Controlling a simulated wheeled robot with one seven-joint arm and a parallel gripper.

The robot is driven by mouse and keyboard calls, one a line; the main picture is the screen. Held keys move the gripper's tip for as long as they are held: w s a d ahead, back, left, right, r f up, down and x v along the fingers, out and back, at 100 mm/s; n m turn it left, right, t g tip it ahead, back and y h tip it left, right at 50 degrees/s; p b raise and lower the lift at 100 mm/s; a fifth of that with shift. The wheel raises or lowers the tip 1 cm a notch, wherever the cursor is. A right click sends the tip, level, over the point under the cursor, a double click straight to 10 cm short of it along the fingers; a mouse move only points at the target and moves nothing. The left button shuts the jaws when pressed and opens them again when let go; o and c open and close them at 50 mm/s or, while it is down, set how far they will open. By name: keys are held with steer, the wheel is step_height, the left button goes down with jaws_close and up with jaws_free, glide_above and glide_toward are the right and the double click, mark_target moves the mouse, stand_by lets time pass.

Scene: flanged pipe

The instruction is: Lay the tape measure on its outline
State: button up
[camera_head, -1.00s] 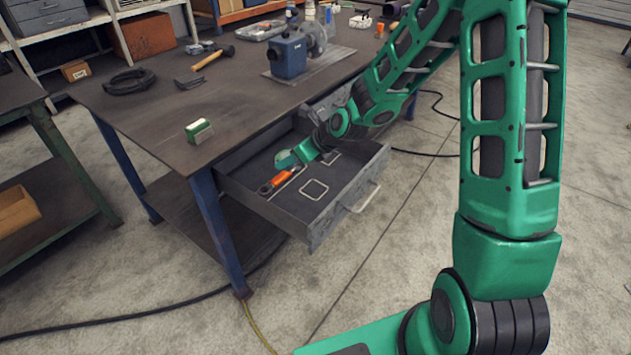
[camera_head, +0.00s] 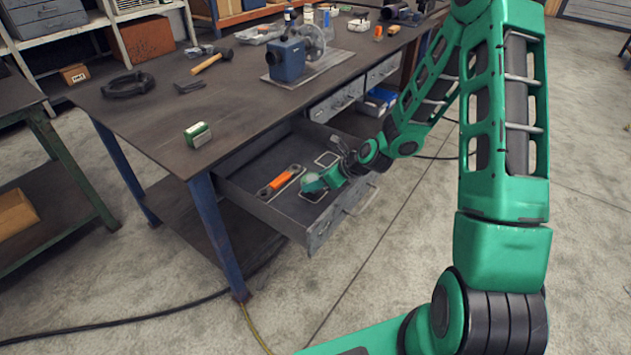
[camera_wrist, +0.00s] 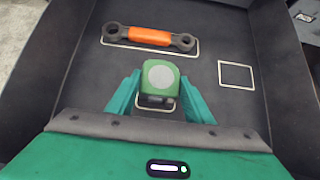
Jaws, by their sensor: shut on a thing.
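The green tape measure (camera_wrist: 160,78), with a round grey face, sits between the fingers of my gripper (camera_wrist: 160,82) in the wrist view. My gripper is shut on it, inside the open drawer (camera_head: 262,212). A pale square outline (camera_wrist: 157,108) on the drawer floor shows partly from under the tape measure, which overlaps its far edge. I cannot tell whether the tape measure touches the floor. In the head view my gripper (camera_head: 312,183) is over this outline (camera_head: 311,197), and the tape measure is hard to make out there.
An orange-handled spanner (camera_wrist: 150,36) lies in its own outline beside the tape measure. An empty rectangular outline (camera_wrist: 236,75) is to the right. The drawer walls surround my gripper.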

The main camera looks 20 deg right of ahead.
steer(key=shift+f, duration=0.6)
steer(key=o, duration=1.3)
steer(key=shift+r, duration=0.5)
steer(key=v, duration=1.2)
steer(key=shift+r, duration=0.1)
